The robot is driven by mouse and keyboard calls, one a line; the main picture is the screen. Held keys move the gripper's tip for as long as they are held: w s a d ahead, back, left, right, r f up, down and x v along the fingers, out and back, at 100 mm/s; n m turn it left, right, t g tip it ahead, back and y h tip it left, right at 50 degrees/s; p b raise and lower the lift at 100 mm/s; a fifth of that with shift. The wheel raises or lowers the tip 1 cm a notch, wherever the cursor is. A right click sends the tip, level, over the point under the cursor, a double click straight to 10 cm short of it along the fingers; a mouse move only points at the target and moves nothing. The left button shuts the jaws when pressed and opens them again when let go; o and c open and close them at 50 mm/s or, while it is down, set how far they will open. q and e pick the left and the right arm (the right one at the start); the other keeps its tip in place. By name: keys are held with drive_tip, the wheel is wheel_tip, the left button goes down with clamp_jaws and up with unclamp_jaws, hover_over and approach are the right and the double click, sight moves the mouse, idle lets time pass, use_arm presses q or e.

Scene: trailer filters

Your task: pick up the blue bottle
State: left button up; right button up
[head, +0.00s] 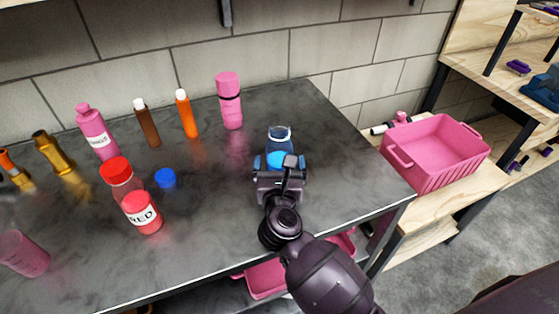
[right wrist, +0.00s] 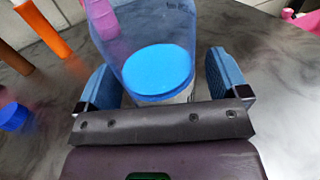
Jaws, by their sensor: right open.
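The blue bottle (head: 279,137) is a clear bottle with bright blue contents, standing on the dark table. In the head view its lower part is partly hidden by my right gripper (head: 280,165). In the right wrist view the bottle (right wrist: 158,70) stands between the two blue fingers of my right gripper (right wrist: 165,82). The fingers are open, one on each side, with a visible gap to the bottle. My left gripper is not in view.
A blue cap (head: 165,178) lies on the table (head: 225,210). A red-capped bottle (head: 141,212), a pink bottle (head: 97,135) and a pink flask (head: 229,101) stand to the left. A pink crate (head: 436,160) is on a wooden shelf at right.

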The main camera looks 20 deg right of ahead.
drive_tip(key=c, duration=1.2)
drive_tip(key=shift+r, duration=0.2)
